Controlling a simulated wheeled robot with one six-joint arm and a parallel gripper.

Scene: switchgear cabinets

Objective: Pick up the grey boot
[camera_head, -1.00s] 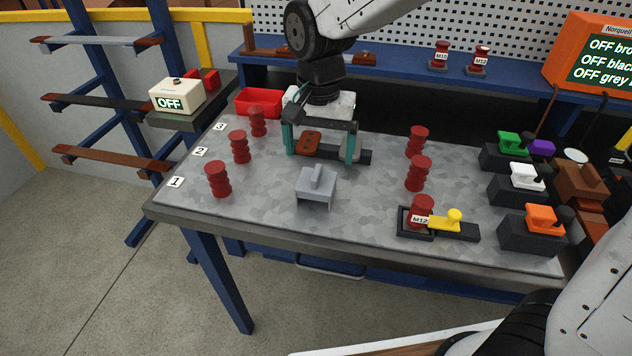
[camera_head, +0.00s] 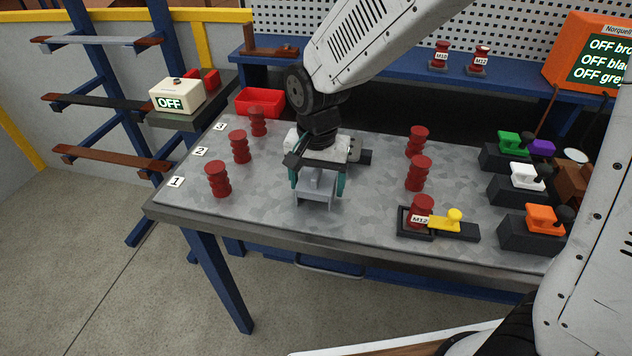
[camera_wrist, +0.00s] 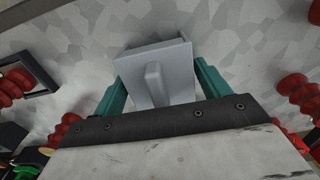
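The grey boot (camera_head: 317,188) is a box-like piece with a raised ridge on top, standing on the grey worktable (camera_head: 270,214). My gripper (camera_head: 318,188) is directly above and around it, with teal fingers on its left and right sides. In the wrist view the boot (camera_wrist: 160,78) lies between the two teal fingers of my gripper (camera_wrist: 160,90). The fingers are spread, and a small gap seems to show on the right side. Whether either finger touches the boot is hard to tell. Part of the boot's top is hidden by my gripper in the head view.
Red insulators stand left (camera_head: 218,179) and right (camera_head: 418,173) of the boot. A black fixture (camera_head: 459,231) with an M12 insulator and yellow knob is front right. Orange (camera_head: 545,218), white and green handled blocks line the right edge. A red bin (camera_head: 260,102) is at the back.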

